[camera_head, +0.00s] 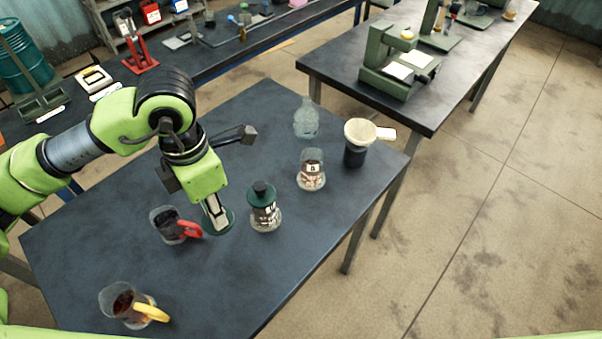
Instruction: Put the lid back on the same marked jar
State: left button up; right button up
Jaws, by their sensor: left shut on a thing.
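My left gripper (217,218) points down over the middle of the table and is shut on a dark green round lid (230,222), which the gripper partly covers. Right of it stands a glass jar (265,216) with a dark green knobbed lid on and a label whose letter I cannot read clearly. Farther back and right, an open glass jar (312,176) marked "B" holds brownish contents and has no lid on it. The held lid is left of both jars. My right gripper is not in view.
A glass mug with a red handle (178,229) stands close left of the gripper. A cup with a yellow handle (128,308) is at front left. A clear bottle (306,120) and a dark container with a cream funnel-like top (357,150) stand behind. The table's right front is clear.

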aim_at(311, 176)
jog(key=k+l+u, duration=0.15)
jog(key=l, duration=0.35)
jog(key=l+u, duration=0.1)
jog(key=l, duration=0.35)
jog(key=k+l+u, duration=0.15)
jog(key=l, duration=0.3)
